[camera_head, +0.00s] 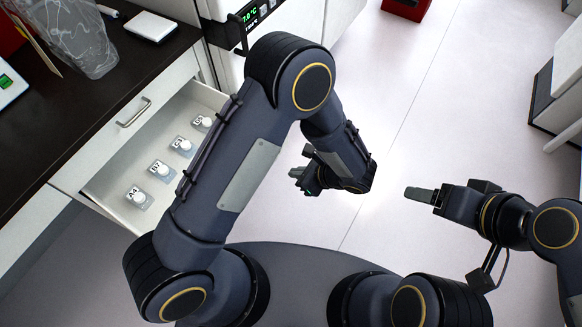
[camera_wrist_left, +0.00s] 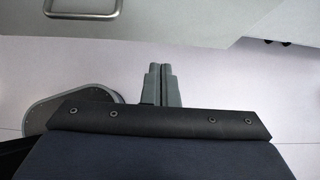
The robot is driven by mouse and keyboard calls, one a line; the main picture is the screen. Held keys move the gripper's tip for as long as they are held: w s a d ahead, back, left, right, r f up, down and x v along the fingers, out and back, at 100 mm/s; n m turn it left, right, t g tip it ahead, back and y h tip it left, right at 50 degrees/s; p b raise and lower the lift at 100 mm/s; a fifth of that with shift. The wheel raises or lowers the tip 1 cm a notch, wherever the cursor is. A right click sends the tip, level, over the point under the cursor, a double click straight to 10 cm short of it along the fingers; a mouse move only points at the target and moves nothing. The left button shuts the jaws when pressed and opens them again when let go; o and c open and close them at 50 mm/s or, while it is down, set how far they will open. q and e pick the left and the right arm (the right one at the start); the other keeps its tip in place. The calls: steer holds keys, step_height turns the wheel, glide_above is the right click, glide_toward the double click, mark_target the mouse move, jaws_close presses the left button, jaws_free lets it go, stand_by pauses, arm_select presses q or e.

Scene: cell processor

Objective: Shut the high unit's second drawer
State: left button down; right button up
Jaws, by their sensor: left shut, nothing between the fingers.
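The high unit has a dark top and a white front with a closed upper drawer (camera_head: 120,130). Below it, a drawer (camera_head: 105,187) stands pulled out, holding several labelled pieces with white knobs. My left arm covers its front in the head view. My left gripper (camera_head: 296,175) is shut and empty, to the right of the open drawer and apart from it. Its closed fingers show in the left wrist view (camera_wrist_left: 162,82), below a grey panel (camera_wrist_left: 180,22) with a metal handle. My right gripper (camera_head: 418,194) points left over the floor; its finger gap cannot be made out.
A clear bag-like object (camera_head: 75,35) and a small white device (camera_head: 150,27) are on the dark top. A device with a green display (camera_head: 248,17) stands behind the drawer. A white cabinet (camera_head: 560,90) stands at right.

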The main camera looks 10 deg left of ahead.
arm_select(q)
steer(key=w+a+f+p, duration=0.2)
steer(key=a+f, duration=0.3)
steer(key=a, duration=0.4)
steer(key=shift+w+f, duration=0.3)
steer(key=shift+w, duration=0.55)
steer(key=w+a+b, duration=0.2)
steer(key=a, duration=0.3)
steer(key=w+a+b, duration=0.2)
steer(key=a, duration=0.4)
steer(key=w+a+b, duration=0.2)
steer(key=a, duration=0.3)
steer(key=shift+w+a+f, duration=0.15)
steer(key=shift+w+a, duration=0.2)
steer(key=shift+w, duration=0.05)
steer(key=w+a, duration=0.2)
steer(key=a, duration=0.3)
steer(key=w+a+b, duration=0.1)
steer(key=w+a, duration=0.1)
steer(key=a, duration=0.3)
steer(key=w+a+b, duration=0.1)
steer(key=w+a, duration=0.1)
steer(key=a, duration=0.3)
steer(key=shift+w, duration=0.15)
steer(key=shift+w+a, duration=0.2)
steer(key=shift+a, duration=0.35)
steer(key=shift+a+r, duration=0.1)
steer(key=shift+r, duration=0.2)
